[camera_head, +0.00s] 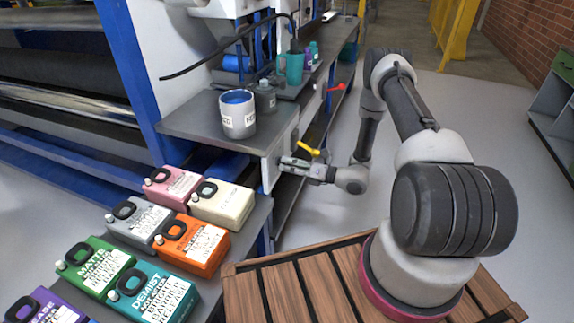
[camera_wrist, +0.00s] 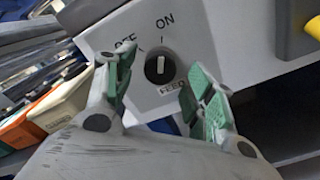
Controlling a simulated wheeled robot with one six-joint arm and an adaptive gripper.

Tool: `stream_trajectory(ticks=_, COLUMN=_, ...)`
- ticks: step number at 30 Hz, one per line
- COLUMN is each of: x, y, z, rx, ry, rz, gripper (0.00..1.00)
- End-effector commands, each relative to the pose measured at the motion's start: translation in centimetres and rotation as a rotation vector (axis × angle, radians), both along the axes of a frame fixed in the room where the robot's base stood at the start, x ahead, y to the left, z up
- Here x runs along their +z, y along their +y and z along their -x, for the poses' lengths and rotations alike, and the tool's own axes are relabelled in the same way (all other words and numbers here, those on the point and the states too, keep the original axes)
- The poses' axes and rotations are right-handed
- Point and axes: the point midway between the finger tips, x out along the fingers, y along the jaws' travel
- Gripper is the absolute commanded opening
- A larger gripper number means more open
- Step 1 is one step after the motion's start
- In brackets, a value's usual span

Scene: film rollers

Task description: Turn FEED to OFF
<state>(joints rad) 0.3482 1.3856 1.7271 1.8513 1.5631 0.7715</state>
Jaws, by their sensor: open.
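The FEED knob (camera_wrist: 159,68) is a round black dial with a white pointer line on a pale grey panel (camera_wrist: 205,30). Its pointer stands nearly upright in the wrist view, towards the ON mark (camera_wrist: 165,20). The OFF mark (camera_wrist: 125,46) is up and to the left, partly hidden by a finger. My gripper (camera_wrist: 158,77) is open, its green-padded fingers on either side of the knob; I cannot tell whether they touch it. In the head view my gripper (camera_head: 290,163) is at the panel (camera_head: 270,165) on the shelf end, hiding the knob.
A yellow lever (camera_head: 308,149) sticks out just above my gripper, and a red lever (camera_head: 336,87) is farther back. A white pot of blue liquid (camera_head: 238,120) stands on the shelf (camera_head: 190,118). Several coloured jugs (camera_head: 187,245) stand at lower left. The floor at right is clear.

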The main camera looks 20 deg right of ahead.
Motion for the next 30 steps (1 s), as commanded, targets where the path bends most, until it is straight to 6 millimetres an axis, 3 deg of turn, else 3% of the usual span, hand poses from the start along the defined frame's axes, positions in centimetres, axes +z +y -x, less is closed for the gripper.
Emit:
stream_trajectory(ticks=11, x=0.01, y=0.89, z=-0.62, rx=0.0, ry=0.0, rz=0.0, gripper=0.54)
stream_trajectory(ticks=19, x=0.01, y=0.87, z=-0.61, rx=0.0, ry=0.0, rz=0.0, gripper=0.09)
stream_trajectory(ticks=30, x=-0.02, y=0.84, z=-0.61, rx=0.001, ry=-0.034, rz=0.025, gripper=0.09)
